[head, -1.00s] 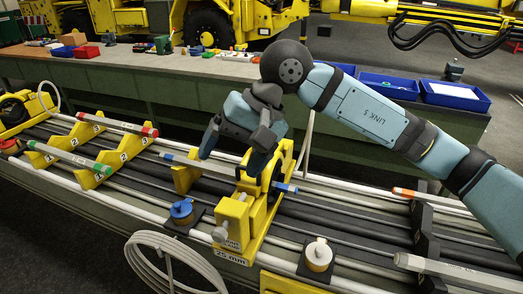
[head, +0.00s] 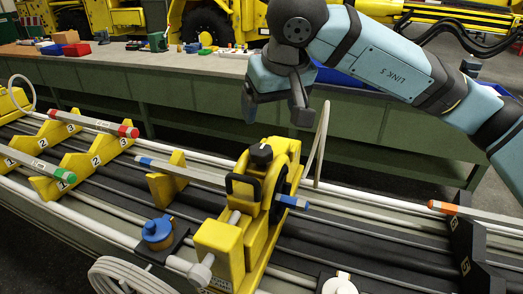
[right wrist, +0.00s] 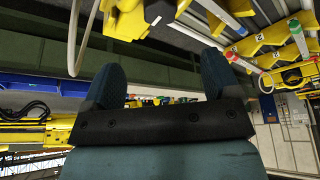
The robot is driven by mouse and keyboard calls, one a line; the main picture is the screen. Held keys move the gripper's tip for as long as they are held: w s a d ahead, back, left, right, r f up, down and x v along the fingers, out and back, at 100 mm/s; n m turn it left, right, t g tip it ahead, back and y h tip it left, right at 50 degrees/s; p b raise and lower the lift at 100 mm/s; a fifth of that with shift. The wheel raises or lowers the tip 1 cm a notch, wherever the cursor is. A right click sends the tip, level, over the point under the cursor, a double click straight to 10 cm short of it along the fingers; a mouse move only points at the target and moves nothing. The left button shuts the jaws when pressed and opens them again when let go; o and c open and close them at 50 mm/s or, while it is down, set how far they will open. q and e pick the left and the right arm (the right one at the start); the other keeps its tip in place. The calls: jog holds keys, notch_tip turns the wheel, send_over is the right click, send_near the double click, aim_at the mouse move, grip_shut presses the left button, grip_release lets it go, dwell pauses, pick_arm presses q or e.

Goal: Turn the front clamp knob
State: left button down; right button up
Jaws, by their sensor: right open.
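The yellow clamp (head: 262,215) stands on the rails and holds a grey rod with blue ends (head: 196,173). A dark knob (head: 261,154) sits on top of it and a black square loop (head: 243,188) below that. A grey knob (head: 201,272) is at its front end; which knob is the front clamp knob I cannot tell for sure. My right gripper (head: 277,104) is open and empty, above and behind the clamp, apart from it. The right wrist view shows both its fingers spread (right wrist: 160,85). My left gripper is not in view.
A blue-capped fitting (head: 157,232) and a white-capped fitting (head: 340,284) stand near the clamp. Numbered yellow supports (head: 64,176) carry rods at the left. A black bracket (head: 464,235) stands at the right. A green workbench (head: 200,85) runs behind.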

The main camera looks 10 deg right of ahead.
aim_at(261, 149)
jog(key=x, duration=1.2)
jog(key=shift+f, duration=0.3)
jog(key=c, duration=0.9)
jog(key=shift+a, duration=0.1)
jog(key=shift+m+b, duration=0.35)
jog(key=shift+m, duration=0.05)
